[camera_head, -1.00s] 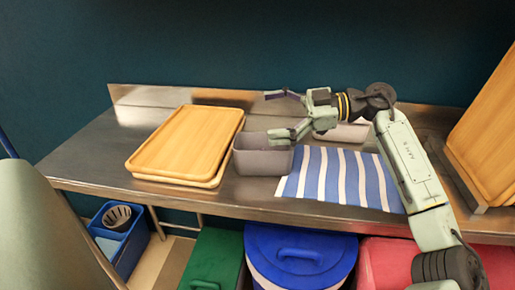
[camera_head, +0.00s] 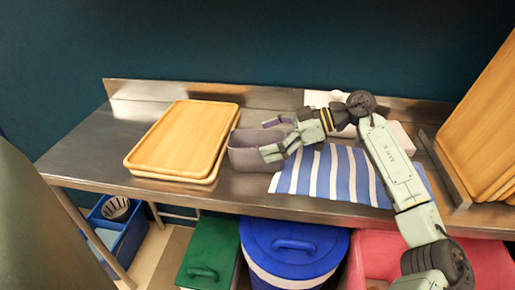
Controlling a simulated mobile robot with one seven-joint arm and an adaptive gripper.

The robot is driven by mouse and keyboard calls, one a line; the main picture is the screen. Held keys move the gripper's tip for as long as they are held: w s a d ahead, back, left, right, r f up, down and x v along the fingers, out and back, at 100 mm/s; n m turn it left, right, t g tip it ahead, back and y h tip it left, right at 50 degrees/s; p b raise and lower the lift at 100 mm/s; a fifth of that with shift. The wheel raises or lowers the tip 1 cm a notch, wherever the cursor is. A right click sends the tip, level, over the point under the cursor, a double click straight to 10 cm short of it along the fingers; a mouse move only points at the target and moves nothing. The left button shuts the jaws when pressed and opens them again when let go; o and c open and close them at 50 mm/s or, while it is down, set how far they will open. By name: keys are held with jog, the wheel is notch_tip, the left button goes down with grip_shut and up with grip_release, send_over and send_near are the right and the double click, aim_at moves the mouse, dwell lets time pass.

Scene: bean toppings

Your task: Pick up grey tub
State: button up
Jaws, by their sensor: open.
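The grey tub (camera_head: 243,158) stands on the steel counter, between the wooden trays and the striped cloth. My gripper (camera_head: 268,137) reaches in from the right and is open. Its fingers are spread at the tub's right end, one toward the far side and one across the near right part of the tub. The near finger and gripper body hide part of the tub's right side. I cannot tell whether either finger touches it.
Stacked wooden trays (camera_head: 178,140) lie close left of the tub. A blue and white striped cloth (camera_head: 335,180) lies to the right, under my arm. A pale container (camera_head: 401,136) is partly hidden behind my arm. Wooden boards (camera_head: 485,130) lean at the right. Lidded bins (camera_head: 295,246) stand below.

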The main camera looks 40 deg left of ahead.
jog(key=shift+s+a+f, duration=0.3)
jog(key=shift+s+a, duration=0.1)
jog(key=shift+a, duration=0.05)
jog(key=shift+c, duration=0.4)
jog(key=c, duration=1.2)
